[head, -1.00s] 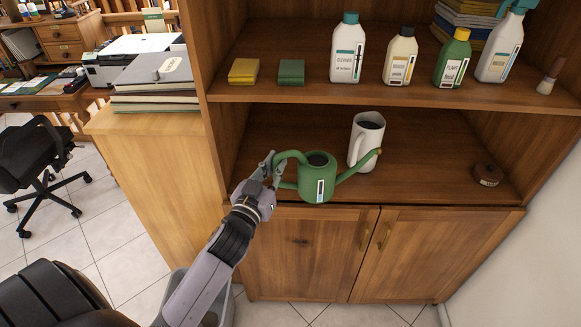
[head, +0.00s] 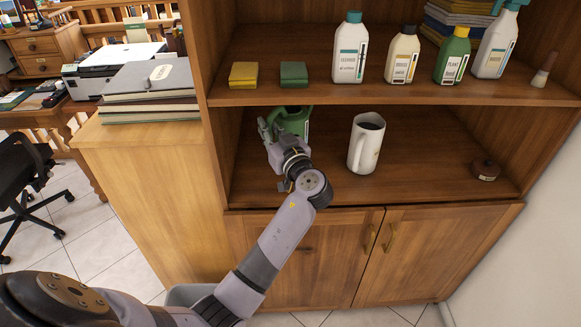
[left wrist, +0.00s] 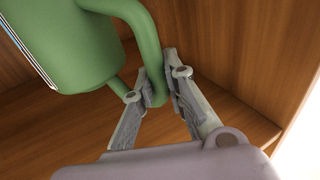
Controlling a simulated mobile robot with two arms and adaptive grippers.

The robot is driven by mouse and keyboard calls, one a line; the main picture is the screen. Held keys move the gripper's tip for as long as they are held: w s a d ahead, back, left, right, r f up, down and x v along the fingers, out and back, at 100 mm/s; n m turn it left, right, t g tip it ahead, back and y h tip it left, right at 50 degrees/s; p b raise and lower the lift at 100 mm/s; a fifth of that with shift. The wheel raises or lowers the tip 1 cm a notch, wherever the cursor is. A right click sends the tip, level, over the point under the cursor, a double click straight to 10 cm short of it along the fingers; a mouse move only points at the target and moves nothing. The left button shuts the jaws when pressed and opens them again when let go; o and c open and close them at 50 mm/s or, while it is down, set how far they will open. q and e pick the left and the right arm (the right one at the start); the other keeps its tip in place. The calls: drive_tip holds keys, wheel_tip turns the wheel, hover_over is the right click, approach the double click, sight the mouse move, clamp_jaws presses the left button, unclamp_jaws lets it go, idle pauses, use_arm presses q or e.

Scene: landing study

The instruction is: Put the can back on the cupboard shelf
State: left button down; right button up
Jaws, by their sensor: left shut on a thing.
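The can is a green watering can (head: 291,122), in the head view at the back left of the cupboard's lower shelf (head: 310,176). My left gripper (head: 268,128) is in front of it and hides part of it. In the left wrist view the green can (left wrist: 75,45) fills the upper left. There my left gripper (left wrist: 158,85) is shut on the can's curved handle, with a finger on each side. I cannot tell whether the can's base touches the shelf. My right gripper is not in view.
A white jug (head: 366,145) stands right of the can on the same shelf. A small dark brown object (head: 485,170) sits at the right end. The upper shelf (head: 320,95) edge is just above the can, with bottles and sponges on it.

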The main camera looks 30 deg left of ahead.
use_arm(q)
wheel_tip(320, 180, down, 5)
drive_tip(key=shift+d+f+p, duration=0.1)
drive_tip(key=shift+d+p, duration=0.05)
drive_tip(key=shift+p, duration=0.2)
wheel_tip(320, 180, down, 4)
drive_tip(key=shift+f, duration=0.2)
drive_tip(key=c, duration=1.8)
unclamp_jaws()
drive_tip(key=shift+o, duration=0.8)
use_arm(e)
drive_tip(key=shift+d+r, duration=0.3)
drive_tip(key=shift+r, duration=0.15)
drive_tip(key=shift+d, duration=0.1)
